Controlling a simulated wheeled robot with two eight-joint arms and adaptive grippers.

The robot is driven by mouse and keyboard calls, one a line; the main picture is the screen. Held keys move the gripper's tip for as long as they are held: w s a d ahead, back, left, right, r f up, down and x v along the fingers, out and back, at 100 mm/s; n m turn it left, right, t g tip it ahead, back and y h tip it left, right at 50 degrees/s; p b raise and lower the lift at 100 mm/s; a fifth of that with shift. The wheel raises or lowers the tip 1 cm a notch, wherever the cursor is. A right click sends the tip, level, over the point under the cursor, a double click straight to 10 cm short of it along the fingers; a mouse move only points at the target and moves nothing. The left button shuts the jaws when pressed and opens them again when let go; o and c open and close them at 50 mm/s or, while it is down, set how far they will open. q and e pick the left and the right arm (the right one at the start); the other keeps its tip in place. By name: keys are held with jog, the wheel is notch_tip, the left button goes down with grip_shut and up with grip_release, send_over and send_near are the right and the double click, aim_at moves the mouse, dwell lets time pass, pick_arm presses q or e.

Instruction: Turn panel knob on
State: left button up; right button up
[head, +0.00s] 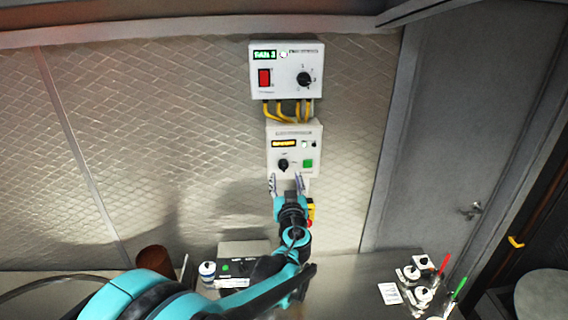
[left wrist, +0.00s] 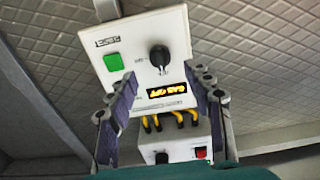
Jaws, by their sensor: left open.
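The lower white control panel (head: 293,150) is on the wall, with a black knob (head: 283,165), a green button (head: 308,163) and an amber display (head: 284,143). In the left wrist view the panel (left wrist: 130,55) appears upside down, and its display (left wrist: 167,90) seems to read "GAS OFF". The knob (left wrist: 159,57) there lies between and beyond the fingertips. My left gripper (head: 286,182) is open and empty, just below the knob in the head view. Its two fingers also show in the left wrist view (left wrist: 160,88), apart from the knob. My right gripper is not in view.
An upper panel (head: 287,92) has a red switch (head: 265,77), another black knob (head: 304,79) and a green display. Yellow cables (head: 288,111) join the panels. A counter below holds a dark box, a white jar (head: 207,270) and several small containers at right. A grey door (head: 465,130) stands right.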

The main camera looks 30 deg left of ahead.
aim_at(284, 168)
pick_arm(q)
jog(key=p+x, duration=0.1)
jog(key=x, duration=0.5)
jog(key=shift+w+a, duration=0.1)
jog(key=c, duration=1.2)
